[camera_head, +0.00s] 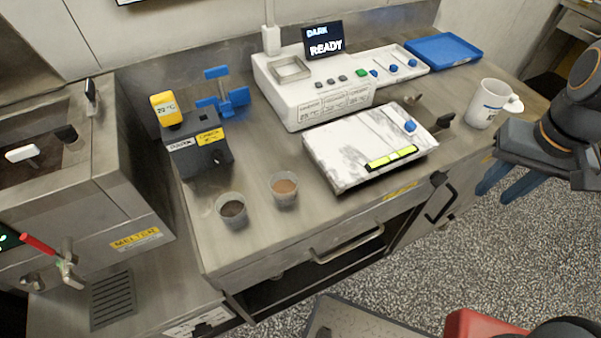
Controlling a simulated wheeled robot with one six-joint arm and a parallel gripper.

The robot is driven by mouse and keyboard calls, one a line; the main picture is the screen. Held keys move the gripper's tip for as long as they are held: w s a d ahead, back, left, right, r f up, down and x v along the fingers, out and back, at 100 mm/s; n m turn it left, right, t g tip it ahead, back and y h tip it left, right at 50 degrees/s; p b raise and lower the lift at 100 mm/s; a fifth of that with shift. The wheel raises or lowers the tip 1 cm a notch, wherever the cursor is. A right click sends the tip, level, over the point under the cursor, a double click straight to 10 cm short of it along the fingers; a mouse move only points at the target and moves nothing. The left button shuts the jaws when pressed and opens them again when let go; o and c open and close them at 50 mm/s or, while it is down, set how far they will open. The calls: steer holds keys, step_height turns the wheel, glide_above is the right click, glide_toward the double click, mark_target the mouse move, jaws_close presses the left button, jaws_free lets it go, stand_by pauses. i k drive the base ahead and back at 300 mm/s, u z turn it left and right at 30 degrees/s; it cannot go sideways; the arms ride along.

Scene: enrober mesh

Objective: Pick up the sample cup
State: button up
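Two small clear cups stand upright on the steel counter (250,245) near its front left. The left cup (233,218) holds something dark brown, and the right cup (284,196) holds something lighter brown. I cannot tell which one is the sample cup. My gripper (497,190) is at the right, past the counter's front edge and well away from both cups. Its two blue-grey fingers are apart, with nothing visible between them.
A white mug (487,106) stands on the counter close to my gripper. A white slab-like device (350,150) lies between the cups and the mug. A black box (199,152) is behind the left cup. A white control unit (290,98) and blue tray (443,50) are at the back.

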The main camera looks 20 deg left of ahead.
mark_target(283, 185)
steer(key=u, duration=0.75)
steer(key=k, duration=0.3)
steer(key=u, duration=0.9)
steer(key=i, duration=0.5)
steer(key=z, duration=1)
steer(key=k, duration=1.55)
steer(key=u, duration=0.9)
steer(key=i, duration=0.35)
steer(key=u, duration=0.05)
